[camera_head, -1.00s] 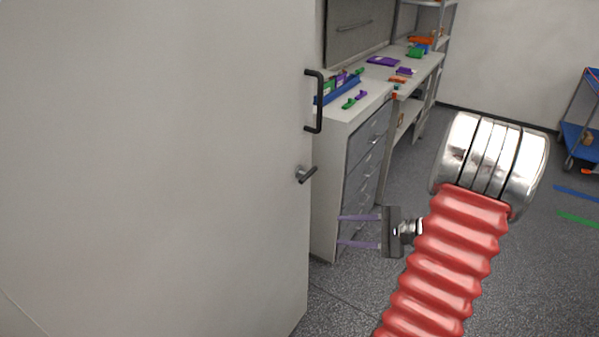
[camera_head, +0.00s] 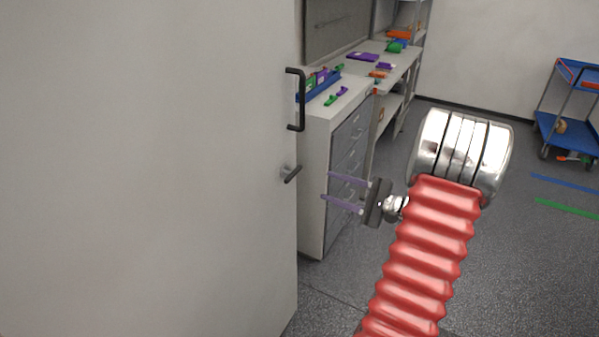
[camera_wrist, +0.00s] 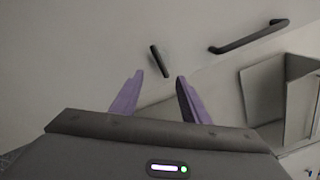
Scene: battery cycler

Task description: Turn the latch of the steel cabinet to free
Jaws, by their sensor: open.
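The steel cabinet (camera_head: 150,160) is a large pale door panel filling the left of the head view. Its latch (camera_head: 291,174) is a short dark lever on a round metal base near the panel's right edge, tilted up to the right. A black bar handle (camera_head: 296,99) is above it. My gripper (camera_head: 327,187) is open and empty, to the right of the latch and apart from it. In the wrist view the latch (camera_wrist: 160,61) shows ahead, beyond the gap between the two purple fingers (camera_wrist: 156,88), and the bar handle (camera_wrist: 248,38) is at upper right.
A drawer unit (camera_head: 318,180) stands right behind the panel's edge. Its worktop (camera_head: 350,87) holds purple, green, orange and blue parts. A blue cart (camera_head: 570,125) stands at far right. The grey floor (camera_head: 500,260) on the right is mostly clear.

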